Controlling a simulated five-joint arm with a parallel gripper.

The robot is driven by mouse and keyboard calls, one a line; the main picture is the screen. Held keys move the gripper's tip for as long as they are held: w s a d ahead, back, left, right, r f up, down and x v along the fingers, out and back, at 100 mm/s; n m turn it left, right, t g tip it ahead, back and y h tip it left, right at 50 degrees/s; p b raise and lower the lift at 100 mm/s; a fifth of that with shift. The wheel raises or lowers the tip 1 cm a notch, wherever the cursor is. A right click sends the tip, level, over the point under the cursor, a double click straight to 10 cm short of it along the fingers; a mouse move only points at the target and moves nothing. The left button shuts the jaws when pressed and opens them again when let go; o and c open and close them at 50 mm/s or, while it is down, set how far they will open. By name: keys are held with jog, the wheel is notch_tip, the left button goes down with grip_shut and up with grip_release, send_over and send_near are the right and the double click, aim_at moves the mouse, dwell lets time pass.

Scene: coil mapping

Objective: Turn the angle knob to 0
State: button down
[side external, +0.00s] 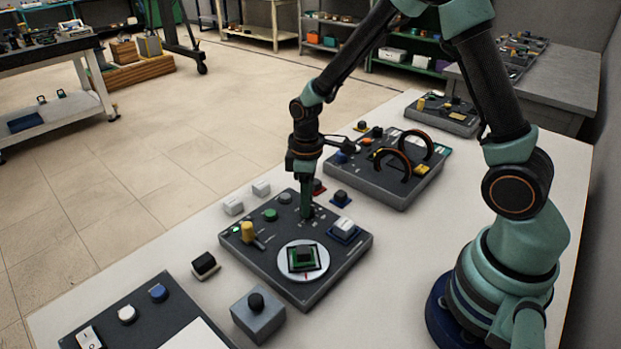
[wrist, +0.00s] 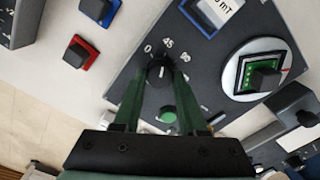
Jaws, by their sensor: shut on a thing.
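The angle knob (wrist: 160,74) is a dark round knob on the dark grey panel (wrist: 215,90), with white scale numbers above it in the wrist view, 0 at the left and 45 in the middle. A pale mark on the knob seems to point roughly up, near 45; its exact angle is too small to read. My gripper (wrist: 158,80) has its two green fingers on either side of the knob, shut on it. In the side external view my gripper (side external: 307,212) reaches straight down to the panel (side external: 340,270) and hides the knob.
A panel with two dark arches (side external: 392,160) stands behind. Loose buttons lie around the table.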

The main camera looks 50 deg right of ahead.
jog(key=n, duration=0.4)
jog(key=shift+n, duration=2.2)
jog(key=shift+c, duration=2.3)
grip_release()
jog(key=shift+r, duration=0.15)
notch_tip(320, 180, up, 12)
